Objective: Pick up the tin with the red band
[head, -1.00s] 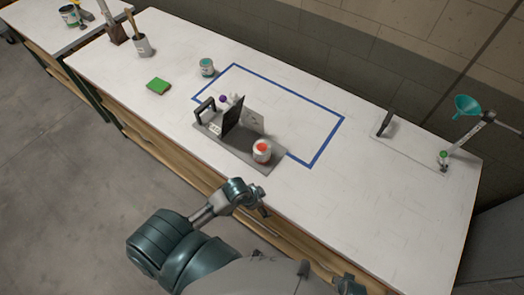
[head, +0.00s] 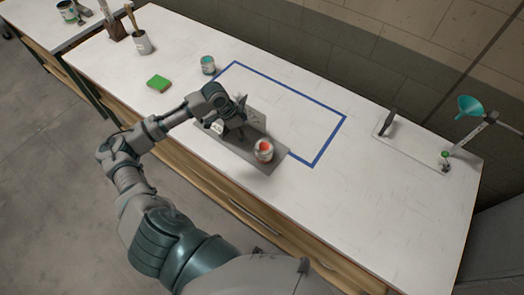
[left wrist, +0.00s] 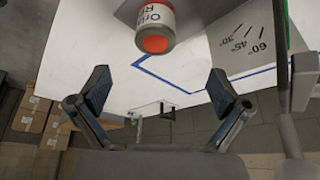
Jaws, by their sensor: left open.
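The tin with the red band (head: 263,151) is white with a red-orange top and stands at the right end of a grey tray (head: 236,148) on the white bench. In the left wrist view the tin (left wrist: 157,22) shows at the top, with a red stripe, partly legible lettering and a red-orange end. My left gripper (head: 238,127) is over the middle of the tray, to the left of the tin and apart from it. In the left wrist view its fingers (left wrist: 160,88) are spread with nothing between them. My right gripper is out of view.
An angle-marked plate (left wrist: 250,42) stands on the tray beside the tin. A teal-banded tin (head: 208,65) and a green block (head: 158,83) lie further left. A blue tape outline (head: 333,140) marks the bench.

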